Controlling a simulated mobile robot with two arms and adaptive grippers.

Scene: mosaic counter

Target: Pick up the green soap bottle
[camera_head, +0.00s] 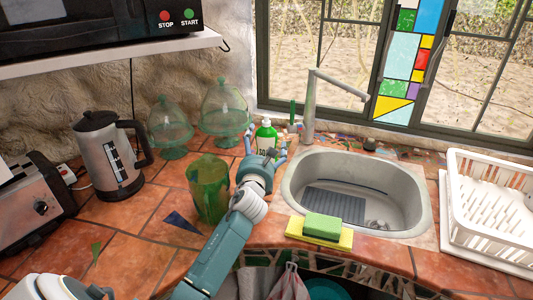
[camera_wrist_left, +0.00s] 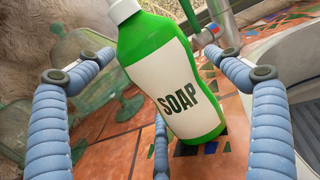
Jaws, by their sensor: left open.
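The green soap bottle (camera_head: 265,134) stands upright on the tiled counter, just left of the sink and behind my left gripper. Its white cap and label show in the head view. In the left wrist view the soap bottle (camera_wrist_left: 192,125) fills the middle, with the label SOAP facing me. My left gripper (camera_head: 265,145) is open, with its blue fingers on either side of the bottle. In the left wrist view the left gripper (camera_wrist_left: 158,75) has fingers spread wide, with visible gaps to the bottle. The bottle's lower part is hidden by the gripper in the head view. My right gripper is not seen.
A green glass pitcher (camera_head: 208,190) stands left of my left arm. Glass domed stands (camera_head: 224,108) are behind it. The sink (camera_head: 400,190) with its faucet (camera_head: 311,105) is to the right. A sponge (camera_head: 323,225) lies on the front rim. A metal kettle (camera_head: 108,160) stands left.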

